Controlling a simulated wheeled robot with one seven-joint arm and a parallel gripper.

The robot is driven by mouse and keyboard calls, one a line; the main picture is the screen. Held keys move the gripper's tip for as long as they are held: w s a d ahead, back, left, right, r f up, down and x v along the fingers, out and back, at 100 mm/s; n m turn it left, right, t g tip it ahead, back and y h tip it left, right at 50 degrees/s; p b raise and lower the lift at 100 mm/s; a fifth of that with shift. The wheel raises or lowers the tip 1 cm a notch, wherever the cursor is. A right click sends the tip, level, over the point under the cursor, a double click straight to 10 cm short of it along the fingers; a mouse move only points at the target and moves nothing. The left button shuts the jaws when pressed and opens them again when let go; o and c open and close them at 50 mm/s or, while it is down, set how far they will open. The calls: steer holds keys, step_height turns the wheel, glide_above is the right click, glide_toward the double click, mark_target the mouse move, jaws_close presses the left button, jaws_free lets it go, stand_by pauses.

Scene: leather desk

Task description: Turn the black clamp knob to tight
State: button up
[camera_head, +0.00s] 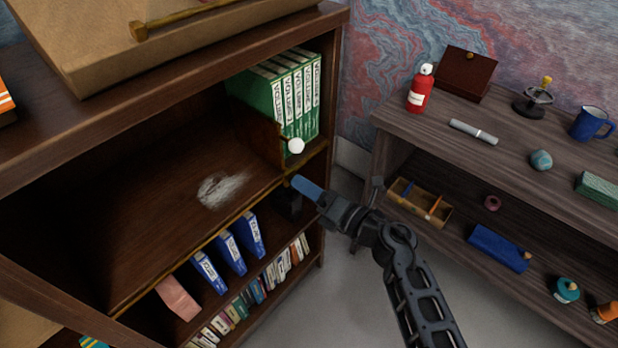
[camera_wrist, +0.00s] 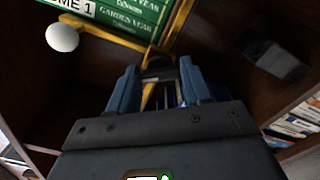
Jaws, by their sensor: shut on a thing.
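The black clamp knob (camera_wrist: 158,68) shows in the wrist view between the blue fingertips of my gripper (camera_wrist: 159,82), at the brass-coloured strip by the shelf edge. My gripper is shut on it. In the head view my gripper (camera_head: 305,187) reaches the front edge of the middle shelf near its right end, and its fingers hide the knob there. Which way the knob is turned cannot be told.
A dark block (camera_head: 288,203) is below the shelf edge, beside blue binders (camera_head: 230,252). A side desk (camera_head: 545,160) stands right. Floor between is clear.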

steer(key=shift+f+m+p, duration=0.15)
steer(key=shift+m+p, duration=1.85)
steer(key=shift+m, duration=1.2)
steer(key=o, duration=1.1)
steer(key=shift+c, duration=0.2)
steer(key=shift+d, duration=0.1)
steer(key=p+v, duration=0.1)
steer(key=v, duration=0.6)
steer(key=shift+s+d, duration=0.25)
